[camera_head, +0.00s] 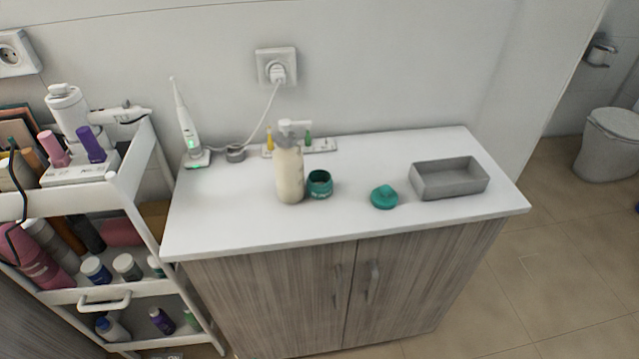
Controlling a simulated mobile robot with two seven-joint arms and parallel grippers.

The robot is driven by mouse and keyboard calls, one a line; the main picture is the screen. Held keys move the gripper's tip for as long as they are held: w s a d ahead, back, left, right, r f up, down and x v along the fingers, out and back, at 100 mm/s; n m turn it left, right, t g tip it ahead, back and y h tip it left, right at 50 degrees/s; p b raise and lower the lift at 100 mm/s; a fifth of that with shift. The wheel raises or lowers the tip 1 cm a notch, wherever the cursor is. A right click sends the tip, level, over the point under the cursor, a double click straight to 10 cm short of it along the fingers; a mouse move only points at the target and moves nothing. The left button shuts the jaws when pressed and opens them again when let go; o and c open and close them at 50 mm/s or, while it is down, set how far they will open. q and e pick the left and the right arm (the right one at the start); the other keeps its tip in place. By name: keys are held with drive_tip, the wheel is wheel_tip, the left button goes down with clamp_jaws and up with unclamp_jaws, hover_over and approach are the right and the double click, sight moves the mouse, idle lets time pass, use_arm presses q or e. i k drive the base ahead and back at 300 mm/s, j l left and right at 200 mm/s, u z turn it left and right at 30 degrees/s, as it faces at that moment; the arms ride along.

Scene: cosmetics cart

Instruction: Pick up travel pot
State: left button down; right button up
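A small teal pot (320,184), which looks like the travel pot, stands open on the white cabinet top, just right of a cream pump bottle (289,170). A teal lid (384,196) lies apart from it, further right on the same top. Neither of my grippers shows in the head view.
A grey tray (449,179) sits at the right of the white top (235,222). A loaded white cart (139,185) stands left.

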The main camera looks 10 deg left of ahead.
sight(318, 182)
drive_tip(key=u, duration=0.45)
drive_tip(key=l+u, duration=0.1)
drive_tip(key=u, duration=1.15)
drive_tip(key=l+u, duration=0.1)
drive_tip(key=u, duration=0.35)
drive_tip(key=k+l, duration=0.6)
drive_tip(key=l, duration=0.55)
drive_tip(key=i, duration=0.15)
